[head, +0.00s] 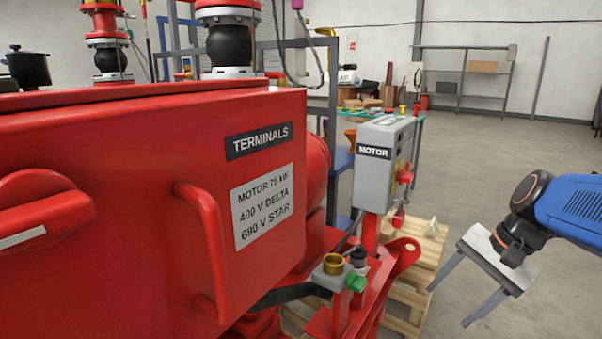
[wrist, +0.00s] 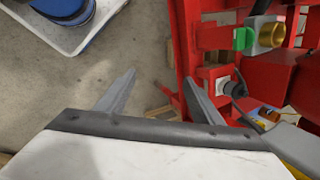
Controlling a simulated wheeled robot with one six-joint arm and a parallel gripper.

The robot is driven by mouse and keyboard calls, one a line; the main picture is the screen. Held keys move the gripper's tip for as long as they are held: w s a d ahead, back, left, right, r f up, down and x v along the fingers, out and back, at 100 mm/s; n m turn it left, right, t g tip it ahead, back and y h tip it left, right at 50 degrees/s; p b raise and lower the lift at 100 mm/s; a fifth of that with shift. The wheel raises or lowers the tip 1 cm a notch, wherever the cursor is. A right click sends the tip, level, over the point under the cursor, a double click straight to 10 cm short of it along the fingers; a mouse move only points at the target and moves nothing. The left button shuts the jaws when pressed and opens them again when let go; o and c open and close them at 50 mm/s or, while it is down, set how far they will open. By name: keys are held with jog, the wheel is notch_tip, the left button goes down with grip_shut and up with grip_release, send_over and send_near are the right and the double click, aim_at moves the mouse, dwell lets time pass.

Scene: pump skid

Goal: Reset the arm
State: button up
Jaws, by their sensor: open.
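My gripper (head: 468,293) is at the right in the head view, at the end of my blue arm. Its two grey fingers point down and to the left and stand wide apart. Nothing is between them. In the wrist view my gripper (wrist: 157,90) also shows open and empty, above the concrete floor beside the red skid frame. In the head view it is to the right of the wooden pallet (head: 405,297) and clear of the skid.
The red terminal box (head: 130,190) with its handle fills the left. A grey MOTOR control box (head: 384,165) stands mid-view. A brass fitting (head: 333,264) and a green fitting (head: 356,281) sit on the skid. Open floor (head: 500,150) lies behind my arm. Shelving (head: 465,72) is far back.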

jog(key=s+a+f+n+t+h, duration=0.2)
jog(key=s+f+n+h, duration=0.2)
jog(key=s+n, duration=0.4)
jog(key=shift+s+n+t, duration=0.35)
jog(key=shift+n+t, duration=0.05)
jog(key=shift+n, duration=0.7)
